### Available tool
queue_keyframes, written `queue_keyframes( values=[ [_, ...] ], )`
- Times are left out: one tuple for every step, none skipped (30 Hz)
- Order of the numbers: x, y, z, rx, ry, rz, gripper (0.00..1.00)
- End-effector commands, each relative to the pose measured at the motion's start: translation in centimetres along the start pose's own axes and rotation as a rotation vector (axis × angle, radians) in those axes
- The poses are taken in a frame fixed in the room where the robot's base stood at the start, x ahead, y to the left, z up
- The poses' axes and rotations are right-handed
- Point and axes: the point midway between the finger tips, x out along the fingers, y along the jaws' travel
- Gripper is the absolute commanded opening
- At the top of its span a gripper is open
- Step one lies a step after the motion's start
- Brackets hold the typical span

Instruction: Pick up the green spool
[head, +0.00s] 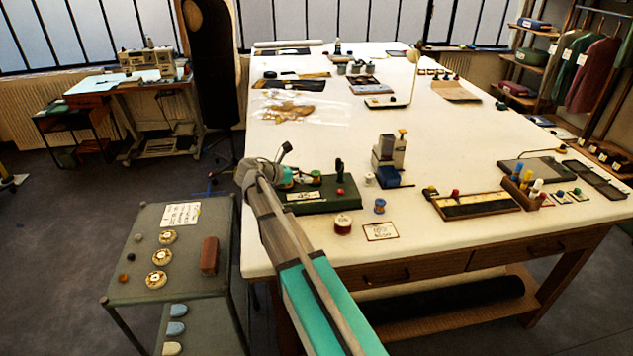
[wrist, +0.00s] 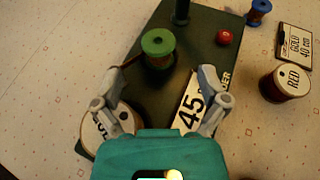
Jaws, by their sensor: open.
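The green spool (wrist: 158,46) stands on a dark green board (wrist: 205,50) in the wrist view, ahead of my gripper and between the lines of its fingers. My gripper (wrist: 160,74) is open, its two fingers spread wide with nothing between them. In the head view the green spool (head: 316,176) shows small beside my gripper, on the board (head: 345,197) at the near left of the big table. A pale spool with a partly hidden label (wrist: 106,140) lies under my left finger in the wrist view.
A dark post (wrist: 181,12) and a red knob (wrist: 225,38) stand on the board. A red spool (head: 343,225), a blue spool (head: 380,206) and a lettered card (head: 381,232) lie to the right. A grey block device (head: 388,155) stands behind. The cloth left of the board is clear.

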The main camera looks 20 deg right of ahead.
Motion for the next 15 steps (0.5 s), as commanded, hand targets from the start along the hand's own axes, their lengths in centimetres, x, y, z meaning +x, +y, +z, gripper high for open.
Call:
queue_keyframes(
  values=[
    [0.38,0.00,-0.08,0.000,0.000,-0.001,0.94],
    [0.48,0.01,-0.06,0.000,0.000,0.000,0.94],
    [0.56,0.01,-0.04,0.000,0.000,0.000,0.94],
    [0.59,0.01,-0.02,-0.001,0.000,0.000,0.94],
    [0.60,0.01,-0.01,-0.001,0.000,0.001,0.94],
    [0.59,0.02,0.01,-0.001,0.000,0.001,0.94],
    [0.58,0.02,0.01,-0.001,0.000,0.001,0.94],
    [0.57,0.02,0.02,-0.001,0.000,0.001,0.94],
    [0.56,0.02,0.02,-0.001,0.000,0.001,0.94],
    [0.55,0.02,0.01,-0.001,0.000,0.001,0.94],
    [0.54,0.02,0.01,-0.001,0.000,0.001,0.94],
    [0.55,0.02,0.01,-0.001,0.000,0.001,0.94],
    [0.57,0.03,0.00,-0.001,0.000,0.001,0.94],
    [0.61,0.03,0.00,0.000,0.000,0.001,0.94],
    [0.73,0.04,-0.02,0.000,0.000,0.001,0.94]
  ],
)
